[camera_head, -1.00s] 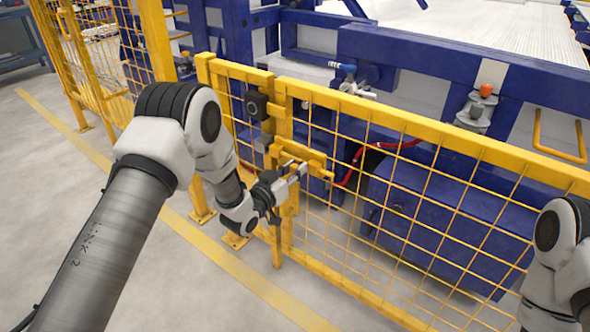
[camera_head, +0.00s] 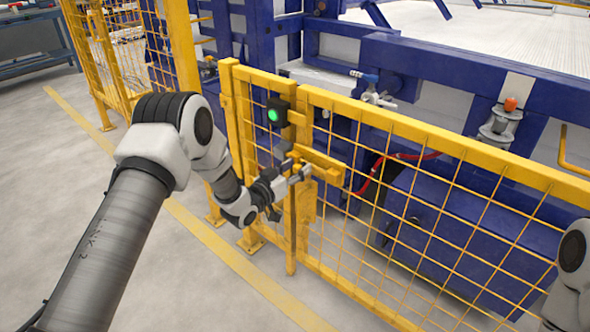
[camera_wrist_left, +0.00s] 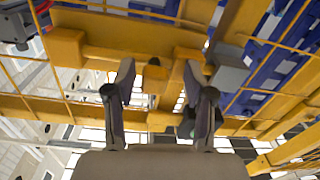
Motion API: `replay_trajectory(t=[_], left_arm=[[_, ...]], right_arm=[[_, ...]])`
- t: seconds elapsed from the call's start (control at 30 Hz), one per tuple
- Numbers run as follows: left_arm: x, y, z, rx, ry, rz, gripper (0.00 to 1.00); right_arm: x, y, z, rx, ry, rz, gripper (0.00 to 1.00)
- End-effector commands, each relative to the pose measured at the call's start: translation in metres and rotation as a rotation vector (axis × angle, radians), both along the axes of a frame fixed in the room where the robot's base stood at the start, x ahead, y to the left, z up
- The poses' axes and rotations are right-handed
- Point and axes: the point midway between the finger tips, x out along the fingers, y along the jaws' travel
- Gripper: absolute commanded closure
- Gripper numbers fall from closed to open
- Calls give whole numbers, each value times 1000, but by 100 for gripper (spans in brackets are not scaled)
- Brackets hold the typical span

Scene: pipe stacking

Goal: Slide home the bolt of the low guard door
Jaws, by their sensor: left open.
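The low guard door (camera_head: 400,195) is a yellow frame with wire mesh, standing in line with the yellow post at its left. Its bolt assembly (camera_head: 322,165) is a yellow horizontal piece near the door's top left corner. In the left wrist view a broad yellow plate (camera_wrist_left: 130,35) fills the upper middle. My left gripper (camera_head: 300,174) is open at the bolt. In the left wrist view its fingers (camera_wrist_left: 158,82) stand apart on either side of a small yellow knob (camera_wrist_left: 154,76); contact is unclear. The bolt's tip is hard to make out. My right gripper is out of view.
A box on the post shows a lit green lamp (camera_head: 273,115). A grey block (camera_wrist_left: 229,70) sits right of the fingers in the left wrist view. Blue machinery (camera_head: 440,215) stands behind the mesh. The floor (camera_head: 185,290) in front is clear.

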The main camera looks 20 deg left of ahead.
Motion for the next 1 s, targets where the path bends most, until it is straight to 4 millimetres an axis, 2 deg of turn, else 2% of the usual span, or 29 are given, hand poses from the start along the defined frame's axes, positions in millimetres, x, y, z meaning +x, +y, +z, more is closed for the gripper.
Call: replay_trajectory(t=[0.17, 0.5, 0.6, 0.73, 1.0], left_arm=[[-14, 6, 0, -2, 2, 3, 46], [-92, 32, 0, -6, 2, 4, 46], [-107, 37, 0, -3, 0, 3, 46], [-114, 38, 0, -1, 0, 2, 46], [-114, 38, 0, 0, -1, 1, 46]], right_arm=[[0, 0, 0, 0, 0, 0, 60], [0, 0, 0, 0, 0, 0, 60], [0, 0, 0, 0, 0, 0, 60], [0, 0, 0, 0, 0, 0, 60], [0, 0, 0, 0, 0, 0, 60]])
